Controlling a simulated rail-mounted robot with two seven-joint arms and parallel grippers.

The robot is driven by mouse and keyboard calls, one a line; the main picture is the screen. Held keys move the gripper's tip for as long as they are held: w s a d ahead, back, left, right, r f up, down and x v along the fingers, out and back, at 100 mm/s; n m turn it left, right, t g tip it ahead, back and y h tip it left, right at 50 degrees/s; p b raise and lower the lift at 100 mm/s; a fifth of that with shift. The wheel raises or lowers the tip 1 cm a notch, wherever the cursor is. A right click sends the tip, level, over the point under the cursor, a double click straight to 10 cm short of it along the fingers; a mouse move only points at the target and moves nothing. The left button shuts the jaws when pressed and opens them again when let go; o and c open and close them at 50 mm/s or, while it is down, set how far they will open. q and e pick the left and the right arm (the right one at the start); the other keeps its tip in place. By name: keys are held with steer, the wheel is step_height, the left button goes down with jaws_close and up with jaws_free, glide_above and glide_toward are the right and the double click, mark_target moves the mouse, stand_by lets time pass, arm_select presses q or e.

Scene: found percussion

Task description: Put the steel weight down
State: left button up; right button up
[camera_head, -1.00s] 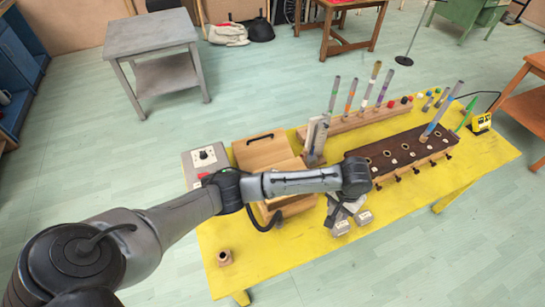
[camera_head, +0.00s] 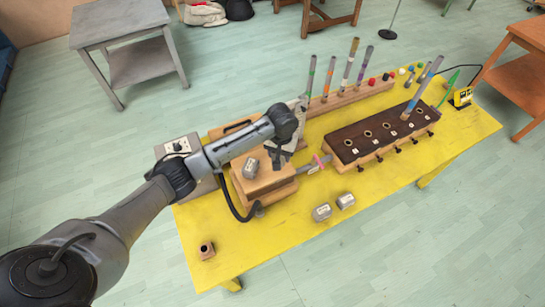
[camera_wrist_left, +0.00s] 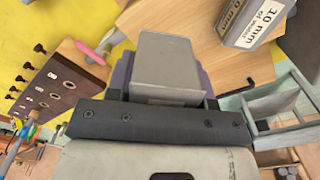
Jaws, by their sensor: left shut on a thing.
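My left gripper (camera_head: 279,156) is over the right part of the wooden box (camera_head: 262,188) in the head view. In the left wrist view, my left gripper (camera_wrist_left: 160,88) is shut on a plain grey steel weight (camera_wrist_left: 165,55), with the box top beyond it. The head view does not show the held weight clearly behind the gripper. Whether it touches the box top, I cannot tell. A second weight (camera_head: 250,168) sits on the box, left of the gripper; its label shows in the left wrist view (camera_wrist_left: 255,20). My right gripper is not in view.
Two more weights (camera_head: 321,213) (camera_head: 345,200) stand on the yellow table (camera_head: 290,240) right of the box. A dark-topped chest (camera_head: 372,140) with holes and tubes is farther right. The front table is mostly clear.

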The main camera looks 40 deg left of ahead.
arm_select(q)
steer(key=a, duration=0.1)
steer(key=a+f, duration=0.2)
steer(key=shift+w+a, duration=0.25)
steer(key=shift+w, duration=0.1)
steer(key=shift+f, duration=2)
steer(key=shift+f, duration=0.15)
steer(key=o, duration=1.3)
steer(key=shift+b, duration=0.3)
